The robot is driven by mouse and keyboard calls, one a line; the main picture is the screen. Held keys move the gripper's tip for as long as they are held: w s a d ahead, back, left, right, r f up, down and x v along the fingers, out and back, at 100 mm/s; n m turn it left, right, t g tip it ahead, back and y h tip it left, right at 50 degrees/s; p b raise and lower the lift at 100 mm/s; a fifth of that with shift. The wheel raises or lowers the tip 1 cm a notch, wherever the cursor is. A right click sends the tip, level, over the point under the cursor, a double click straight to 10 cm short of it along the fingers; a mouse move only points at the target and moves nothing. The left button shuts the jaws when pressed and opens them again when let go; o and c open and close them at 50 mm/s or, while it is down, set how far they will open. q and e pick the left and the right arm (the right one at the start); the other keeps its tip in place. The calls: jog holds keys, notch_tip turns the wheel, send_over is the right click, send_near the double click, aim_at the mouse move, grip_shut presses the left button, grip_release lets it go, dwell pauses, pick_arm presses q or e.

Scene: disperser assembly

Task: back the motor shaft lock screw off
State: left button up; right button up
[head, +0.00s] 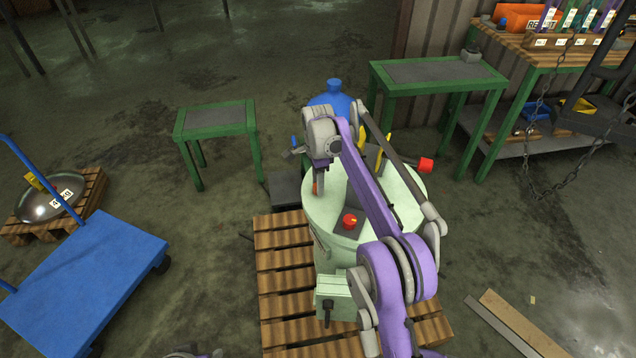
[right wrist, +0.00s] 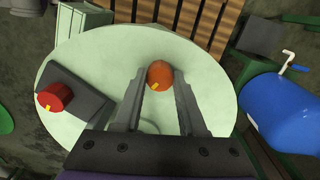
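An orange-red knob (right wrist: 160,74) with a yellow mark, which looks like the lock screw, stands on the pale green round lid (right wrist: 90,45) of the disperser. It shows small in the head view (head: 315,188), just under my right gripper (head: 318,172). In the right wrist view my right gripper (right wrist: 159,78) is open, its two fingers on either side of the knob, with narrow gaps at the tips. A second red knob (right wrist: 54,97) with a yellow mark sits on a dark plate to the left; the head view shows it too (head: 349,221). My left gripper cannot be made out.
The disperser stands on a wooden pallet (head: 285,290). A blue vessel (right wrist: 285,108) is close beside the lid. Yellow handles (head: 384,150) and a red-ended lever (head: 426,165) lie past my arm. Green tables (head: 216,118) stand behind; a blue cart (head: 85,265) is at left.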

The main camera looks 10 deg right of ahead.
grip_shut()
jog(key=shift+n, duration=0.3)
jog(key=n+p, duration=0.2)
jog(key=n, duration=0.1)
jog(key=shift+r+n, duration=0.1)
jog(key=shift+n, duration=0.3)
jog(key=n+p, duration=0.2)
jog(key=n, duration=0.3)
jog(key=n+p, duration=0.1)
jog(key=n, duration=0.5)
jog(key=shift+n, duration=0.4)
jog(key=n+p, duration=0.1)
jog(key=n, duration=0.4)
jog(key=shift+d, duration=0.1)
jog(key=shift+n, duration=0.4)
